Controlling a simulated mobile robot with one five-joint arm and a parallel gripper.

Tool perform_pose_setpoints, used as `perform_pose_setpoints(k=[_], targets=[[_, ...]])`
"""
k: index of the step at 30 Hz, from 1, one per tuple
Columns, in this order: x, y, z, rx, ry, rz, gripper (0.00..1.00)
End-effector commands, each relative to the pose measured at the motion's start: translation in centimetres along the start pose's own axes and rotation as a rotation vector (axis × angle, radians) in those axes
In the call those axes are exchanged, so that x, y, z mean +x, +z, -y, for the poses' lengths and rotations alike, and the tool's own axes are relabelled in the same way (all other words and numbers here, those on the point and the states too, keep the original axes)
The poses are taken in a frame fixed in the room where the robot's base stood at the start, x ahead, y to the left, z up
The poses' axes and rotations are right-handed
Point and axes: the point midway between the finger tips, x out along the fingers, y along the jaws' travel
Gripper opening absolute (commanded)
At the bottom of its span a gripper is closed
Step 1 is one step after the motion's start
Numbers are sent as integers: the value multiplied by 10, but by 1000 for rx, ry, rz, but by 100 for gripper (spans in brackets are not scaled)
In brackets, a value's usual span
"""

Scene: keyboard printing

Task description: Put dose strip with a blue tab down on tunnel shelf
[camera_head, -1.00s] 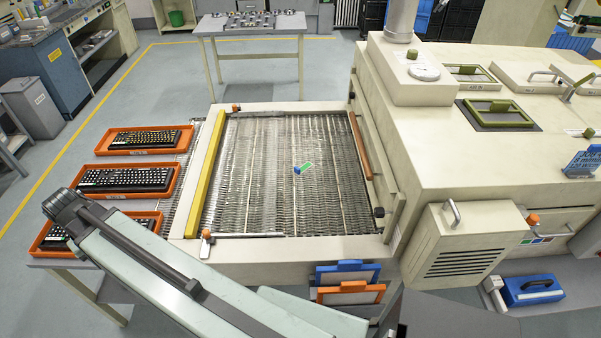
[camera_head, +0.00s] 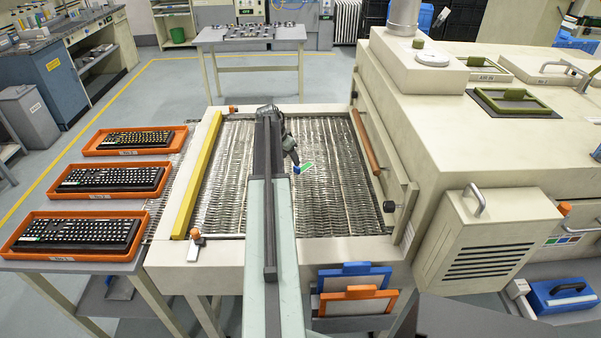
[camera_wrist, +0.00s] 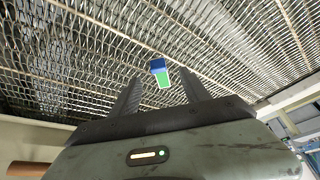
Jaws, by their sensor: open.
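The dose strip (camera_head: 307,167) is a small green strip with a blue tab at its left end. It lies on the wire-mesh belt (camera_head: 335,200). In the wrist view the strip (camera_wrist: 163,80) shows beyond and between the two fingers, with its blue tab at the far end. My gripper (camera_head: 292,152) is open and empty, close to the strip in the head view. The wrist view shows its fingers (camera_wrist: 161,86) spread apart. The cream tunnel housing (camera_head: 430,130) stands right of the belt. I cannot tell which surface is the tunnel shelf.
Several orange trays (camera_head: 112,175) with keyboards stand left of the belt. A yellow bar (camera_head: 205,170) and a brown bar (camera_head: 366,140) flank the belt. Blue and orange frames (camera_head: 353,275) hang at the front. Green-framed openings (camera_head: 514,102) are on the housing top.

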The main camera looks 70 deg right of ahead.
Motion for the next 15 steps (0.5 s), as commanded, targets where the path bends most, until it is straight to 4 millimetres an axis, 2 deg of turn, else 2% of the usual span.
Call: perform_pose_setpoints(k=[1,2,8,15], targets=[[13,2,0,0,0,0,55],[17,2,0,0,0,0,55],[21,1,0,-1,0,1,55],[62,0,-3,-1,0,1,55]])
